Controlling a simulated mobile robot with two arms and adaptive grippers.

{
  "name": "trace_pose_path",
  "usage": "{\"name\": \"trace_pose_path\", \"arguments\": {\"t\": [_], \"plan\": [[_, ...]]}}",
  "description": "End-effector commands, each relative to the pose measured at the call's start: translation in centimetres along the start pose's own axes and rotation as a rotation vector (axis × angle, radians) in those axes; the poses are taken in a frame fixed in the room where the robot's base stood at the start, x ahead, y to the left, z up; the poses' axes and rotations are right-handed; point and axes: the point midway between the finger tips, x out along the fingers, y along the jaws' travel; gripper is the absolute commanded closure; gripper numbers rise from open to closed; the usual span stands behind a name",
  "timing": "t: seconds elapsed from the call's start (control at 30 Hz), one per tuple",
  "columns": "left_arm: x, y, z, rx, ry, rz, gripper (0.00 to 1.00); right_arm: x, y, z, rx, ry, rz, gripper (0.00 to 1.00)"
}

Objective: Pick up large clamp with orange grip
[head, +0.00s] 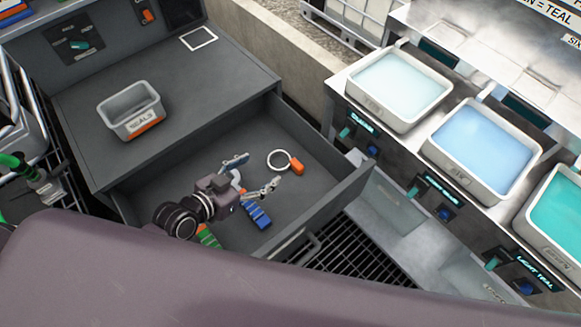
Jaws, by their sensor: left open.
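The large clamp with the orange grip (297,166) lies in the open drawer, toward its back right. It is a pale ring with an orange block at its right side. My left gripper (251,175) is over the drawer, just left of the clamp. Its two fingers are spread apart, with nothing seen held between them. The ring looks close to the fingertips, but I cannot tell the height gap. My right gripper is not in view.
A blue-gripped piece (257,215) and a green one (207,236), both partly hidden by my gripper, lie in the drawer (322,205). A grey bin labelled SEALS (131,108) stands on the cabinet top. Totes of coloured liquid (481,148) line the right.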

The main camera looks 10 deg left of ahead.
Motion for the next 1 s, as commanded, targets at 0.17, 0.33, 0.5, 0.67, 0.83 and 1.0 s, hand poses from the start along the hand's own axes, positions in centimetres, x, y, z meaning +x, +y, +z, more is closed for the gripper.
{"name": "trace_pose_path", "arguments": {"t": [0.17, 0.33, 0.5, 0.67, 0.83, 1.0], "plan": [[0.9, 0.0, 1.8, 0.000, 0.000, 0.000, 0.29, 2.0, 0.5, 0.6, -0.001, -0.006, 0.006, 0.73], [2.0, 0.0, 1.7, -0.002, 0.002, -0.001, 0.29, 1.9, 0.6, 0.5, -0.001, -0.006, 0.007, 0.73], [3.6, -0.1, 1.8, -0.001, 0.001, -0.001, 0.29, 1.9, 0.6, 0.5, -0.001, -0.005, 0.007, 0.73], [5.4, -0.3, 2.4, -0.001, 0.001, -0.001, 0.29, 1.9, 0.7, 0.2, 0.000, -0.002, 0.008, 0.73], [7.6, -0.4, 2.7, -0.002, 0.002, -0.001, 0.29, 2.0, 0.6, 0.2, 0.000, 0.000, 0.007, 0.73], [8.6, -0.3, 2.8, 0.000, 0.000, 0.000, 0.29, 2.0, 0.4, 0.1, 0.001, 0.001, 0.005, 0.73]]}}
